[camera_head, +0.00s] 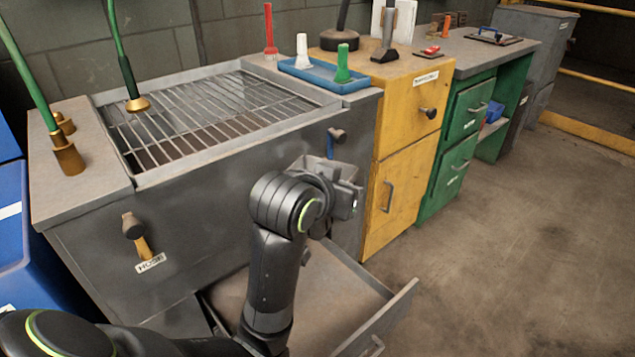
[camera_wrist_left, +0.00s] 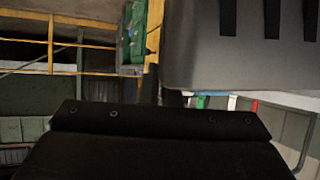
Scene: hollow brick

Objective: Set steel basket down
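The steel basket (camera_head: 322,166) is a small grey open-topped box in the head view. It is in the air in front of the grey bench, above an open drawer. In the left wrist view a grey wall with dark slots, which looks like the basket (camera_wrist_left: 215,60), fills the upper right close to the camera. My left gripper (camera_head: 348,196) is at the basket's near side and appears shut on it; its fingertips are mostly hidden. My right gripper is not in view.
The grey bench has a grated basin (camera_head: 215,110) and a blue tray (camera_head: 325,76) on top. Its lower drawer (camera_head: 350,300) stands open below my arm. A yellow cabinet (camera_head: 405,150) and a green desk (camera_head: 468,130) stand to the right. The floor at right is clear.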

